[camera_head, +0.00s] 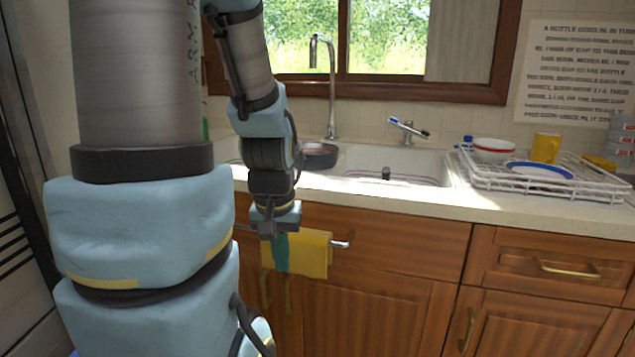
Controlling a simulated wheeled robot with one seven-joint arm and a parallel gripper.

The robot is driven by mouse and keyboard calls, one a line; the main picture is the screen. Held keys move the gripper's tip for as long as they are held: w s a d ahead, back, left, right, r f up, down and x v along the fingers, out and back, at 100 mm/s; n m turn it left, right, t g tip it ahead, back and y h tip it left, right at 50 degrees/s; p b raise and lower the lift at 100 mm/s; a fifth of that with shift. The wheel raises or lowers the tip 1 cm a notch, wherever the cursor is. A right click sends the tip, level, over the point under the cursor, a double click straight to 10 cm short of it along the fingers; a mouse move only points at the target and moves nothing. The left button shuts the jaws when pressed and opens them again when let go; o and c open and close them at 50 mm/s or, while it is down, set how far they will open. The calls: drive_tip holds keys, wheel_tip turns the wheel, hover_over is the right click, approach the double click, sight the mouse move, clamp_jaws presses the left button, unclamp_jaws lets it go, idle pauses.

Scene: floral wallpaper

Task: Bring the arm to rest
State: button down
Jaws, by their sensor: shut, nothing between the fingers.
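My arm reaches in from the left, its large blue and grey links filling the left of the head view. Its far part hangs down in front of the sink counter. My gripper (268,229) points downward, shut and empty, just in front of the cabinet face below the counter's edge. A yellow towel (310,255) with a teal strip hangs on a metal rail behind it. I cannot tell the exact gap between gripper and towel.
The counter (420,202) holds a sink (400,165) with a dark pan (320,155) in it. A white dish rack (490,180) with a yellow mug (545,147), a bowl and a plate stands at the right. Wooden cabinets (400,240) with brass handles are below. A window is behind.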

wheel_tip(320, 180, up, 10)
drive_tip(key=p, duration=1.1)
drive_tip(key=shift+s+r, duration=0.2)
drive_tip(key=shift+s, duration=0.05)
